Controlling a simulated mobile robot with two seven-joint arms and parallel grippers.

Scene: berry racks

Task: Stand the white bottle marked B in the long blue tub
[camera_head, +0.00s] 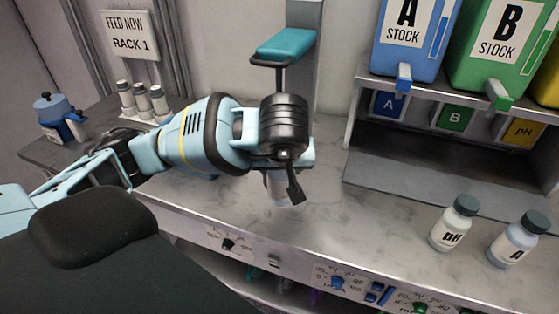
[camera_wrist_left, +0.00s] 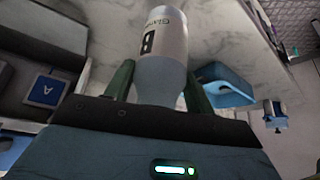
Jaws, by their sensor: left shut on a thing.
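The white bottle marked B (camera_wrist_left: 165,35) is between the fingers of my left gripper (camera_wrist_left: 158,88) in the left wrist view, its letter facing that camera. In the head view my left gripper (camera_head: 284,172) is over the grey counter and largely hides the bottle (camera_head: 278,192); only a pale part shows below the jaws. A blue shape (camera_wrist_left: 228,86) beside the right finger in the left wrist view may be the long blue tub, but I cannot tell. No tub shows clearly in the head view. My right gripper is not in view.
White bottles marked pH (camera_head: 449,232) and A (camera_head: 512,247) stand at the counter's right. A shelf with blue (camera_head: 418,40) and green (camera_head: 498,55) stock tanks rises behind. Several small bottles (camera_head: 143,101) and a blue jug (camera_head: 60,118) are at left. The counter's middle (camera_head: 345,215) is clear.

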